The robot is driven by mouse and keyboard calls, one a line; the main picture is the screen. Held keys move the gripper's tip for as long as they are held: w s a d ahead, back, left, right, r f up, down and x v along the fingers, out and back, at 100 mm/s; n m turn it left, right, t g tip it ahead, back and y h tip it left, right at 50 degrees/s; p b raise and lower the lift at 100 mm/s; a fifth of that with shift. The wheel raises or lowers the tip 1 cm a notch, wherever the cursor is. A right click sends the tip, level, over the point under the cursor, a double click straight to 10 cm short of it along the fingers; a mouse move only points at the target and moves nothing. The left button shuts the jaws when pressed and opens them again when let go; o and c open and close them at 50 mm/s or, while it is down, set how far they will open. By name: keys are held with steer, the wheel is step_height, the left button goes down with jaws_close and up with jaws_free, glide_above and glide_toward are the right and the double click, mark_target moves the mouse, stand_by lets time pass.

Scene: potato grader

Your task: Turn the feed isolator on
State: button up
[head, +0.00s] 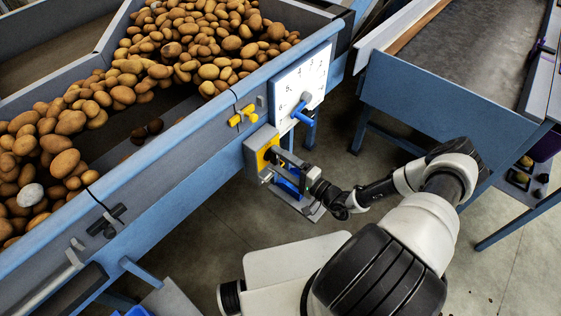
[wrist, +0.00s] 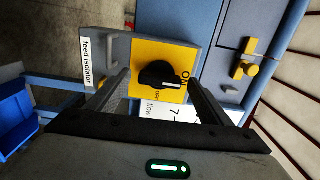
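The feed isolator (head: 256,152) is a grey box with a yellow face on the side of the blue grader. In the wrist view its yellow plate (wrist: 142,55) carries a black rotary knob (wrist: 156,74) and the words ON and OFF. The knob's white mark points right in the picture, close to the word ON; I cannot tell if it is fully there. My gripper (wrist: 160,80) is open, one finger on each side of the knob, with visible gaps. In the head view my gripper (head: 278,166) is right at the isolator and partly hides its face.
A white dial panel (head: 302,82) with a blue pointer handle (head: 302,115) is just above the isolator. A yellow latch handle (head: 243,116) is beside it. Potatoes (head: 190,45) fill the hopper behind. Another blue machine (head: 430,100) stands at the right.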

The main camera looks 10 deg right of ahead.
steer(key=b+v, duration=0.1)
steer(key=v, duration=1.6)
steer(key=shift+s, duration=0.15)
steer(key=shift+d, duration=0.1)
